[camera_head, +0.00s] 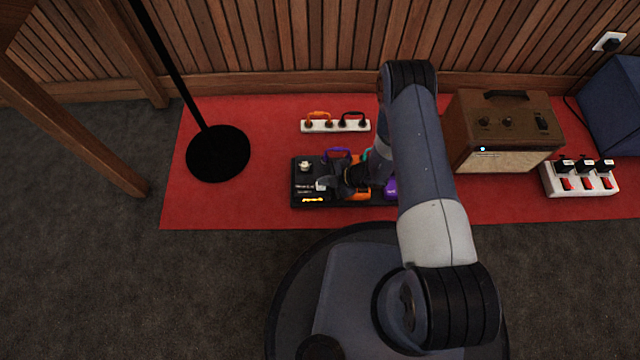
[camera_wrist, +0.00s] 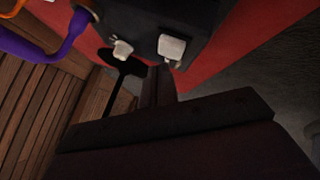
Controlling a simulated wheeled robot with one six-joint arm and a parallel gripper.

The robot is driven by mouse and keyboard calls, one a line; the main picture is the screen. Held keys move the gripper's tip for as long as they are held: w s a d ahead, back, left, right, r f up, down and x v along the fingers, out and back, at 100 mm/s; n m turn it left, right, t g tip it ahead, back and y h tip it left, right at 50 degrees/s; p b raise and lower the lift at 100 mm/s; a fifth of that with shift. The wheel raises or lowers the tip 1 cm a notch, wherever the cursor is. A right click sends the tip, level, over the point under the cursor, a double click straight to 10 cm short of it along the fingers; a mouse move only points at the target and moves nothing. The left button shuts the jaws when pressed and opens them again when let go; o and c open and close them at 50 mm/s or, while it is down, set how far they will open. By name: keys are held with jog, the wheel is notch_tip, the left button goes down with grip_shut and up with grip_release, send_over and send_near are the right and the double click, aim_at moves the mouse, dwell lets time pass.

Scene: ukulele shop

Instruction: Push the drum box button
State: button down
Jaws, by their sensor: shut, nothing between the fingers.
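The drum box (camera_head: 308,193) is a black box at the left end of the dark pedal row on the red mat. It has a pale knob (camera_head: 304,166) and a glowing orange marking near its front. In the wrist view the drum box (camera_wrist: 140,18) is at the top, with the pale knob (camera_wrist: 122,48) and a square white button (camera_wrist: 172,46). My gripper (camera_head: 324,184) is shut and empty, over the box's right part. In the wrist view its dark tips (camera_wrist: 158,76) are close to the button; I cannot tell whether they touch it.
Orange and purple pedals sit right of the drum box, partly hidden by my arm. A white power strip (camera_head: 336,126) lies behind. A black stand base (camera_head: 218,153) is left.

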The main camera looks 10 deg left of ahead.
notch_tip(320, 180, up, 6)
jog(key=p, duration=0.3)
jog(key=shift+p, duration=0.35)
jog(key=c, duration=2.1)
grip_release()
jog(key=shift+f, duration=0.1)
